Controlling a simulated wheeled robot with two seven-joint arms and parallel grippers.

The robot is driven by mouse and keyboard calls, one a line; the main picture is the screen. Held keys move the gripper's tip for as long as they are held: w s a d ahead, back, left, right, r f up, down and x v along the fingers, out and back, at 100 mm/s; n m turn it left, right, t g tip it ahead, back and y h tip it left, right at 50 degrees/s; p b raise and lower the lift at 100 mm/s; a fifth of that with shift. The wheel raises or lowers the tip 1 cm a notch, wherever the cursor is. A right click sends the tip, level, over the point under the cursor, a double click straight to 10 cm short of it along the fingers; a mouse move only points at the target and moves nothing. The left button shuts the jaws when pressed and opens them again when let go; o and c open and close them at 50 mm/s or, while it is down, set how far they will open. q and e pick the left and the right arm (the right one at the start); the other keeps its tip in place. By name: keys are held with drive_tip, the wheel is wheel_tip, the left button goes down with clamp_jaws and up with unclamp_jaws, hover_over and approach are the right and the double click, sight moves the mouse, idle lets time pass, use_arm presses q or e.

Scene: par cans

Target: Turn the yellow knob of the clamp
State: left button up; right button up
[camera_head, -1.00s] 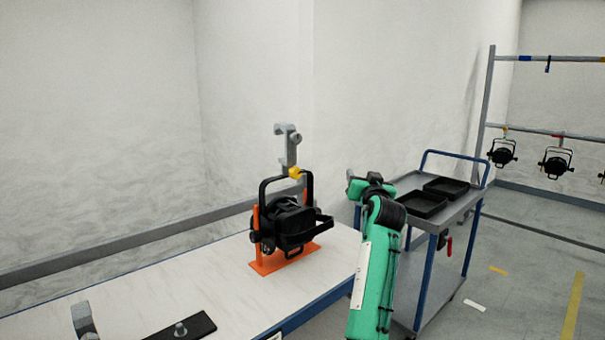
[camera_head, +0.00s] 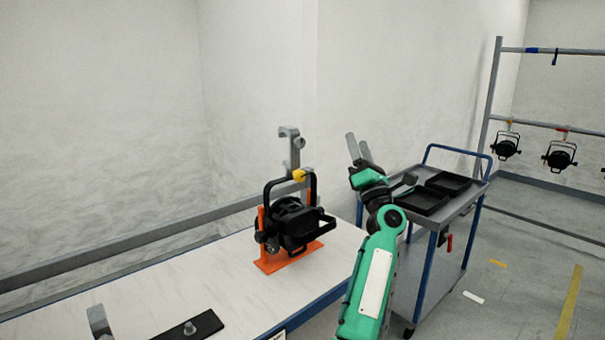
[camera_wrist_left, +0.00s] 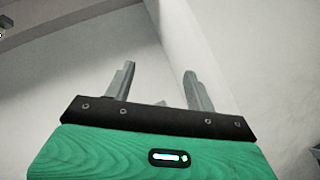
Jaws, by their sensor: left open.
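The grey hook clamp (camera_head: 294,152) stands upright on top of a black par can (camera_head: 295,222). The yellow knob (camera_head: 299,175) sits at the clamp's foot, above the lamp's black yoke. The lamp rests in an orange stand (camera_head: 268,262) on the white table. My left gripper (camera_head: 357,140) is to the right of the clamp and apart from it, fingers pointing up. In the left wrist view the gripper (camera_wrist_left: 162,76) is open, with two grey fingers spread and pale wall beyond; the yellow knob does not show there. My right gripper is not in view.
The white table (camera_head: 215,285) holds a black plate (camera_head: 205,327) and a grey hook part (camera_head: 98,321) at its front. A blue-framed cart (camera_head: 428,262) with black trays (camera_head: 447,182) stands right of my left arm. Several par cans hang on a rack (camera_head: 493,95) at the far right.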

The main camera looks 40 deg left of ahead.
use_arm(q)
drive_tip(key=s+a+f+n+g+h+p, duration=0.2)
drive_tip(key=a+f+n+g, duration=0.4)
drive_tip(key=n, duration=0.3)
drive_tip(key=n+g+h, duration=0.2)
drive_tip(key=n+h, duration=0.2)
approach(301, 177)
drive_tip(key=shift+m, duration=0.3)
drive_tip(key=p+x, duration=0.4)
drive_tip(key=x, duration=0.4)
drive_tip(key=shift+w+a+r+p, duration=0.15)
drive_tip(key=shift+a+p, duration=0.05)
drive_tip(key=shift+p, duration=0.15)
drive_tip(key=shift+w+a, duration=0.1)
drive_tip(key=shift+a, duration=0.35)
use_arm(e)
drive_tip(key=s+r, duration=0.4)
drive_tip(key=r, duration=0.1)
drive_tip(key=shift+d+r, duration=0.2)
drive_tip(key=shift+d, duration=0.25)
use_arm(q)
drive_tip(key=c, duration=1)
